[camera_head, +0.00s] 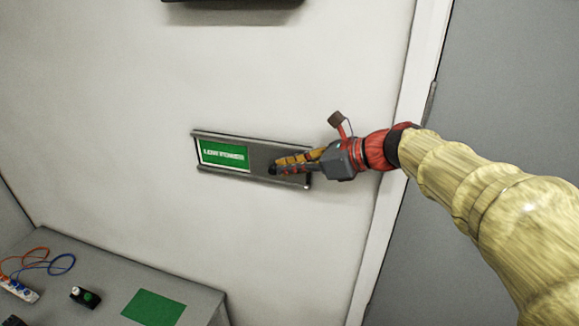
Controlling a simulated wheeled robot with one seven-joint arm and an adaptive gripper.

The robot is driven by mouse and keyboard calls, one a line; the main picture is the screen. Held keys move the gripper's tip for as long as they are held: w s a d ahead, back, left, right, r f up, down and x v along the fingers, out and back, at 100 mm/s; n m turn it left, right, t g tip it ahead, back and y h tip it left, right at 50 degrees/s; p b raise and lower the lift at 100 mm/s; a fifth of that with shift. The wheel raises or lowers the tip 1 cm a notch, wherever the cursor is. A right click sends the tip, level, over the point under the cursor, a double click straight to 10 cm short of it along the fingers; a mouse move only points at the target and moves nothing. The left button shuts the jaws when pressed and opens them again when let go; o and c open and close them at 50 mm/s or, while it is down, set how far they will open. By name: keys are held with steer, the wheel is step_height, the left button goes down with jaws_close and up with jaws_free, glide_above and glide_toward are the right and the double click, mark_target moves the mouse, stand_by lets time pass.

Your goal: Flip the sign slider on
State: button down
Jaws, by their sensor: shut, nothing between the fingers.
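The sign slider (258,171) is a grey metal frame fixed to the white wall, sloping slightly in the picture. Its left half shows a green panel (223,155) with white lettering too small to read. My gripper (274,168) has dark and orange fingers, shut with nothing between them. Its tips lie over the sign's right half, just right of the green panel. Part of the sign's right half is hidden behind the fingers. I cannot tell whether the fingertips touch the sign.
A grey bench (110,275) below left carries a green mat (154,307), a small dark device (85,297), a power strip (17,290) and looped cables (62,264). A grey door (490,90) with a white frame is at right. A dark box (230,3) is above.

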steer(key=w+a+p, duration=0.1)
steer(key=a, duration=0.4)
steer(key=w+a+p, duration=0.1)
steer(key=w+a, duration=0.1)
steer(key=a, duration=0.3)
steer(key=w+a+p, duration=0.1)
steer(key=w+a, duration=0.1)
steer(key=a, duration=0.3)
steer(key=shift+w, duration=0.2)
steer(key=shift+d, duration=0.1)
steer(key=shift+s+d+r+p, duration=0.1)
steer(key=shift+d+r+p, duration=0.25)
steer(key=shift+d+p, duration=0.05)
steer(key=b+v, duration=0.1)
steer(key=v, duration=1.1)
steer(key=shift+s+d, duration=0.3)
steer(key=shift+s, duration=0.05)
steer(key=shift+s, duration=0.1)
